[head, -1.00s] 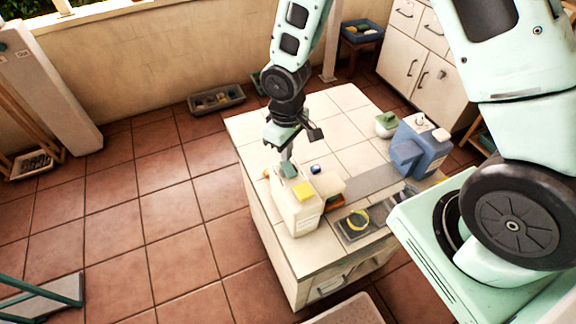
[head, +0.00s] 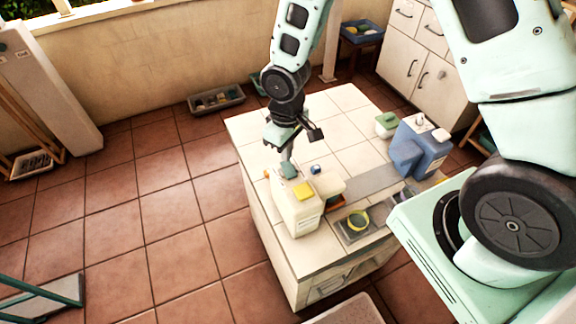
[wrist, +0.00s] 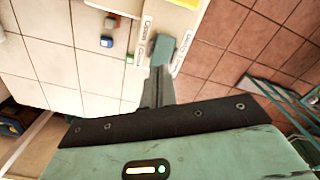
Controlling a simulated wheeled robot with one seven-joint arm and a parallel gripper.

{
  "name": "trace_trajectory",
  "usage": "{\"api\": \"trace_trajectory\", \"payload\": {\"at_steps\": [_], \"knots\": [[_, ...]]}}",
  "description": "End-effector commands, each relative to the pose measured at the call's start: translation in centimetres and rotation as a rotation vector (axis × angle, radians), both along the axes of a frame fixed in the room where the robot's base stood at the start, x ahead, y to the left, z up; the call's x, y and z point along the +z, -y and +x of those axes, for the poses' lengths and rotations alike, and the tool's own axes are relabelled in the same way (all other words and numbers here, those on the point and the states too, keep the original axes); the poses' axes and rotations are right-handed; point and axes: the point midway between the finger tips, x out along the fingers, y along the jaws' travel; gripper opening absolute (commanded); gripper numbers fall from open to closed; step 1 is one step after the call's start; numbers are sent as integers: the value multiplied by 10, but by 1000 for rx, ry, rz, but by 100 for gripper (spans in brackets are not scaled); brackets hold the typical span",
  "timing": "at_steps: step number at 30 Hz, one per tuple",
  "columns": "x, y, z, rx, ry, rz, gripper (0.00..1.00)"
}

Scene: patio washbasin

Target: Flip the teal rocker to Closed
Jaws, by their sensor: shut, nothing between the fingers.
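Labels with small lettering flank the rocker in the wrist view, too blurred to read surely. My gripper (wrist: 161,72) is shut and empty, with its fingertips at the rocker's near edge. I cannot tell whether they touch it. Which way the rocker is tilted is unclear.
A blue knob (head: 316,169) stands just right of the rocker. A blue dispenser (head: 420,146) and a green-topped container (head: 387,124) stand at the counter's right. The white-tiled counter top (head: 342,101) is clear at the back.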

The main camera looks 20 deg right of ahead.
Motion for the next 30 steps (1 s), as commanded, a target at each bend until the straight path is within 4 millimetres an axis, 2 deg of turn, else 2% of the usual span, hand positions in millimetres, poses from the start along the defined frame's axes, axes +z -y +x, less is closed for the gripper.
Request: {"api": "trace_trajectory", "payload": {"at_steps": [30], "knots": [[-7, 0, 0, 0, 0, 0, 0]]}}
